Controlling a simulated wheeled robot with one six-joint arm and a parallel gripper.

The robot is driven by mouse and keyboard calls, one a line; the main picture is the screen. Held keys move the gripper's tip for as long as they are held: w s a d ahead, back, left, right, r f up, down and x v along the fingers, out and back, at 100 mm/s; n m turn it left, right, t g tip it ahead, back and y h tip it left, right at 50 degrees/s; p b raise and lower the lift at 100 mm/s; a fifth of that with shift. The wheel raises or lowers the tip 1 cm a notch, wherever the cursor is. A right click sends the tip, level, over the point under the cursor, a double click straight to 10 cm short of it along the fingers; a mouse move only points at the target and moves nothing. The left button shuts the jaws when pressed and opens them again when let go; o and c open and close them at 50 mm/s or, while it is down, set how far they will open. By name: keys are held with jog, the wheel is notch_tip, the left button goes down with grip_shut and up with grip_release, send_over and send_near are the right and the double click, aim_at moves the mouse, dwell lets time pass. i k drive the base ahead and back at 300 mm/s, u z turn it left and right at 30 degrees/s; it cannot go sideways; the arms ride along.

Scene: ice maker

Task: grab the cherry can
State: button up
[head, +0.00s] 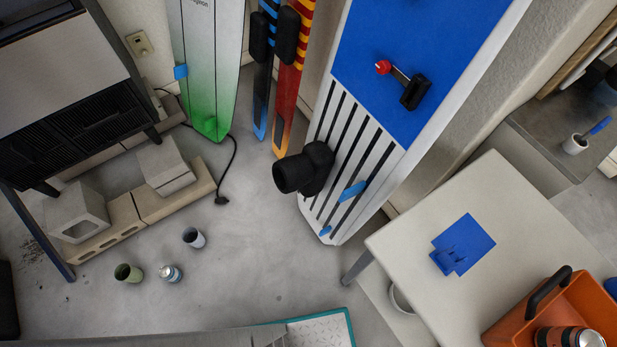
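Three small cans or cups stand or lie on the concrete floor at the lower left. One is green (128,273), one is silver and blue (171,273), and one is pale with a dark opening (193,237). A larger dark can with red and silver parts (570,338) is in the orange box (510,328) at the bottom right, cut off by the frame edge. No label is readable, so I cannot tell which is the cherry can. I cannot make out my gripper in this view.
The orange box with its black handle sits on a pale table (400,240) with a blue item (463,244). A tall white and blue board (400,90) and skis (290,80) lean at the wall. Concrete blocks (165,165) lie left. The middle floor is clear.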

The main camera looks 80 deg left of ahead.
aim_at(168, 273)
jog(key=u, duration=4.1)
jog(key=k, duration=0.35)
jog(key=z, duration=0.2)
jog(key=i, duration=0.75)
jog(key=u, duration=0.45)
